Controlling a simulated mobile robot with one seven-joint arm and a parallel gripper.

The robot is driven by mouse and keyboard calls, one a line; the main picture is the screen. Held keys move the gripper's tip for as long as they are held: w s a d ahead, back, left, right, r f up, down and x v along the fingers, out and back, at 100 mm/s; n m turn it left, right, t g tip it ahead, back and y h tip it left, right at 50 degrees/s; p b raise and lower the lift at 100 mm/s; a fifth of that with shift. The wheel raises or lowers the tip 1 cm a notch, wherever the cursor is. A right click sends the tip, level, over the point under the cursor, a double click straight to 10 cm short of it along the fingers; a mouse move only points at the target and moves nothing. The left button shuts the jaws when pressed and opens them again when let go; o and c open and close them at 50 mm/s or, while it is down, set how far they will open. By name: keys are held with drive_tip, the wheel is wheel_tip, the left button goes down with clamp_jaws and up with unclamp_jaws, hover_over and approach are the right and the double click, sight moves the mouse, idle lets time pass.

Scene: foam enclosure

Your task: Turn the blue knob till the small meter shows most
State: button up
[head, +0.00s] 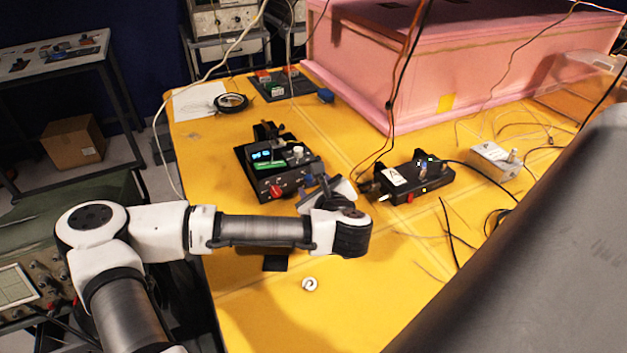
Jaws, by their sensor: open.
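A black box (420,184) with a white label stands right of centre on the yellow table. My gripper (325,188) is open between the two boxes, nearer the left one and apart from the bluish knob. My wrist partly hides the fingers, and no held thing shows.
A pink foam enclosure (465,65) fills the back right. A grey metal box (492,161) and loose cables lie at the right. A white ring (310,284) lies on the clear front part of the yellow table (380,290). Black tape (231,101) lies at the back left.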

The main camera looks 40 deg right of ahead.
drive_tip(key=shift+x, duration=0.8)
clamp_jaws()
drive_tip(key=shift+s+f+n+h+b, duration=0.1)
drive_tip(key=shift+f+n+h+b, duration=0.25)
drive_tip(key=shift+b, duration=0.45)
drive_tip(key=shift+a+b, duration=0.1)
drive_tip(key=shift+b, duration=0.25)
drive_tip(key=shift+r, duration=0.3)
unclamp_jaws()
